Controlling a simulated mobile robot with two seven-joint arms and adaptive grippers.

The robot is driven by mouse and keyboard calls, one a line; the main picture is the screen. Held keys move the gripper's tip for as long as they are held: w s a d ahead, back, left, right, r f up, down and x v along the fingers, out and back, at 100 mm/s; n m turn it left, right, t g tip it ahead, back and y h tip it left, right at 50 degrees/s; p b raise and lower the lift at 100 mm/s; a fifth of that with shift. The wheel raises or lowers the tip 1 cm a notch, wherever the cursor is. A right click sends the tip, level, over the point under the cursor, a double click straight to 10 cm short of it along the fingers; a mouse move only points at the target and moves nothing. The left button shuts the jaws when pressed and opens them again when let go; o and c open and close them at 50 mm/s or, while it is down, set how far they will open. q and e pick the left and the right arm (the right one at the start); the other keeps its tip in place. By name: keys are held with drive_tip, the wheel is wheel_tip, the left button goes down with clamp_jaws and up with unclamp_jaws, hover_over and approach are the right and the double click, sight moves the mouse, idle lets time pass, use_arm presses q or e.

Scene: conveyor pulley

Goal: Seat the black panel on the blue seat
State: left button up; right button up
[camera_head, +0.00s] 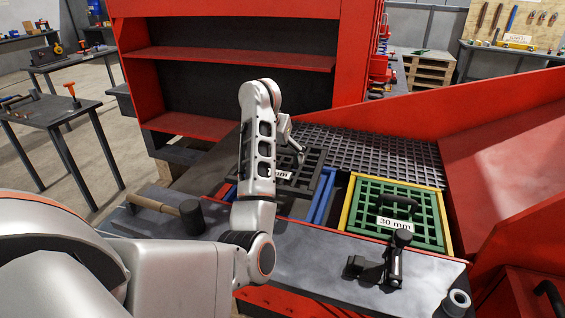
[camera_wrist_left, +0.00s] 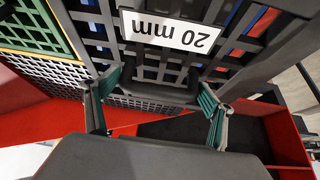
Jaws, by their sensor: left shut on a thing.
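The black panel (camera_head: 312,172) is a dark grid with a white "20 mm" label, partly hidden behind my left arm in the head view. It also shows large in the left wrist view (camera_wrist_left: 262,58). My left gripper (camera_head: 293,150) is shut on the panel's dark handle, its teal pads at the handle's two ends in the wrist view (camera_wrist_left: 158,95). The blue seat (camera_head: 324,196) shows as blue bars along the panel's right side, with a bit of blue at its left. The panel is over the seat; I cannot tell whether it touches.
A green "30 mm" panel (camera_head: 374,228) lies in a yellow frame (camera_head: 347,205) to the right. A mallet (camera_head: 188,214) lies at the left. A black tool (camera_head: 394,262) and a grey ring (camera_head: 457,299) are on the front ledge. Red walls (camera_head: 500,135) rise behind and right.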

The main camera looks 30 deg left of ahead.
sight(281, 163)
use_arm(q)
drive_tip(key=shift+w+d+f, duration=0.15)
drive_tip(key=shift+f, duration=0.3)
drive_tip(key=shift+w+d+f, duration=0.1)
drive_tip(key=shift+w+f, duration=0.05)
drive_tip(key=shift+f, duration=0.35)
drive_tip(key=shift+f, duration=0.45)
drive_tip(key=shift+f+b, duration=0.85)
drive_tip(key=shift+f, duration=0.7)
drive_tip(key=shift+s+b, duration=0.1)
drive_tip(key=shift+b, duration=0.2)
drive_tip(key=shift+d+f+m, duration=0.1)
drive_tip(key=shift+d+m, duration=0.05)
drive_tip(key=shift+m, duration=0.15)
